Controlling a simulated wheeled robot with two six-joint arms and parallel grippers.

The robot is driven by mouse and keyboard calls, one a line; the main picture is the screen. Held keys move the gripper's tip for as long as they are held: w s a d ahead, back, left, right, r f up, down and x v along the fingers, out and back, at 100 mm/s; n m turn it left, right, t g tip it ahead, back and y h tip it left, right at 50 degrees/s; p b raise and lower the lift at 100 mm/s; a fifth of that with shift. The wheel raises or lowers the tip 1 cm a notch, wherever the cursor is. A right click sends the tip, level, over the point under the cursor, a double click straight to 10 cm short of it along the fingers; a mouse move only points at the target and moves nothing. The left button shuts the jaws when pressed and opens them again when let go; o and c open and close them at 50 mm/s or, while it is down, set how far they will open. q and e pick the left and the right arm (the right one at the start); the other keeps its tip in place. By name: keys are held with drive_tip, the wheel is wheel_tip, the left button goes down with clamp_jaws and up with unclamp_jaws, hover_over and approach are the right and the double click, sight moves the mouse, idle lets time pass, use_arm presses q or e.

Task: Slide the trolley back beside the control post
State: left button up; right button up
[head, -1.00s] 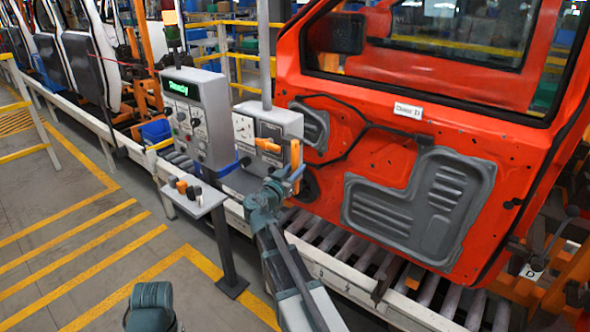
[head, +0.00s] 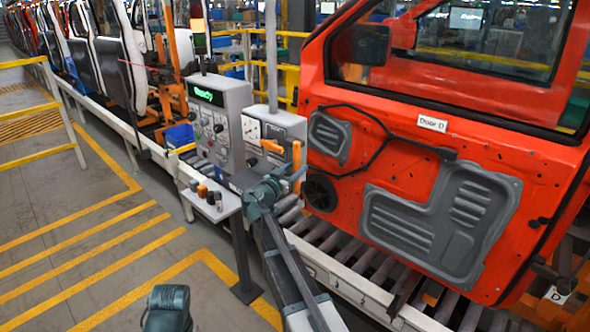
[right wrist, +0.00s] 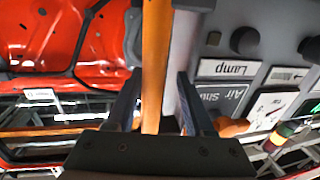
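The trolley appears to be the grey box with a dial (head: 270,133), a tall pole and an upright orange handle (head: 297,157). My right gripper (head: 290,182) is at the handle.
The red door (head: 470,150), labelled Door D, hangs close on the right above the rollers (head: 320,228). Yellow-striped floor (head: 90,250) at the left is clear.

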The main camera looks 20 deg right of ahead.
drive_tip(key=shift+w, duration=0.15)
drive_tip(key=v, duration=1.3)
drive_tip(key=shift+s+a, duration=0.25)
drive_tip(key=shift+a, duration=0.1)
drive_tip(key=s+a+f+n+g+y+b, duration=0.3)
drive_tip(key=s+f, duration=0.3)
drive_tip(key=f, duration=0.4)
drive_tip(key=s+a+f+n+g+y+b, duration=0.2)
drive_tip(key=s+a+f+n+y+b, duration=0.15)
drive_tip(key=s+f, duration=0.45)
drive_tip(key=s+a+f+n+g+y+b, duration=0.1)
drive_tip(key=s+a+f+n+y, duration=0.1)
drive_tip(key=s+a+f+n, duration=0.1)
drive_tip(key=s+a+f+n+g+y+b, duration=0.1)
drive_tip(key=s+a+f+n+g+y, duration=0.1)
drive_tip(key=s+a+f, duration=0.3)
drive_tip(key=s+a+f+n+g+y+b, duration=0.1)
drive_tip(key=s+a+f+n+g+y, duration=0.1)
drive_tip(key=s+a+f, duration=0.3)
drive_tip(key=shift+s+a+f+n+y, duration=0.1)
drive_tip(key=shift+s+a+n+y, duration=0.05)
drive_tip(key=shift+a+n+y, duration=0.25)
drive_tip(key=shift+s+a+f+n+y, duration=0.15)
drive_tip(key=shift+a+n+y, duration=0.1)
drive_tip(key=shift+a+n, duration=0.25)
drive_tip(key=shift+r, duration=0.1)
